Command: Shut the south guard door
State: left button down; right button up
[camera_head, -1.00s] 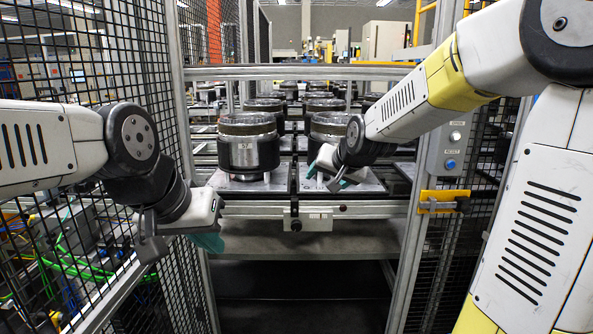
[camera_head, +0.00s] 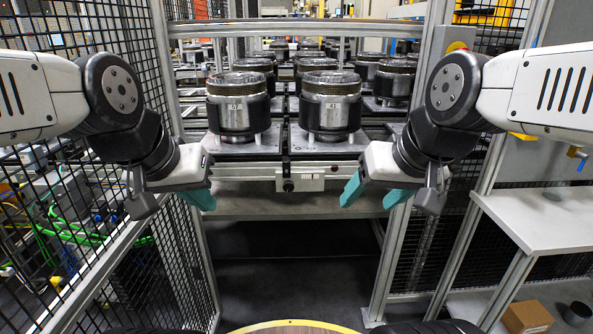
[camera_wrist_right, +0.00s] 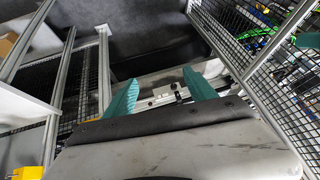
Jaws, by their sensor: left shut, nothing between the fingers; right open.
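A black mesh guard panel in a grey metal frame (camera_head: 178,240) stands along the left side of the opening in the head view; it looks like the south guard door, swung open towards me, but I cannot tell for certain. A mesh panel also shows at the right of the right wrist view (camera_wrist_right: 272,85). My left gripper (camera_head: 203,199) is shut and empty, in front of this panel. My right gripper (camera_head: 372,192) is open and empty, in front of the opening's right side. Its two green fingers show apart in the right wrist view (camera_wrist_right: 162,92). The door's handle cannot be made out.
Pallets (camera_head: 245,148) with metal clutch drums (camera_head: 330,100) stand on the conveyor behind a horizontal rail (camera_head: 300,27). A white shelf (camera_head: 545,215) and a cardboard box (camera_head: 527,318) are at the right. The floor (camera_head: 290,265) below the conveyor is clear.

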aim_at(62, 313)
jog(key=k+l, duration=0.2)
jog(key=k, duration=0.15)
jog(key=k+z, duration=0.15)
jog(key=k, duration=0.75)
jog(key=k+j, duration=0.2)
jog(key=j, duration=0.2)
jog(key=k+j+z, duration=0.1)
jog(key=j, duration=0.3)
jog(key=k+j+z, duration=0.1)
jog(key=k+j, duration=0.2)
jog(key=i+j, duration=0.1)
jog(key=j, duration=0.55)
jog(key=j+z, duration=0.1)
jog(key=j, duration=0.5)
jog(key=i+j, duration=0.15)
jog(key=j, duration=0.5)
jog(key=k+j, duration=0.15)
jog(key=k, duration=0.2)
jog(key=k+j, duration=0.2)
jog(key=k, duration=0.2)
jog(key=i+l, duration=0.15)
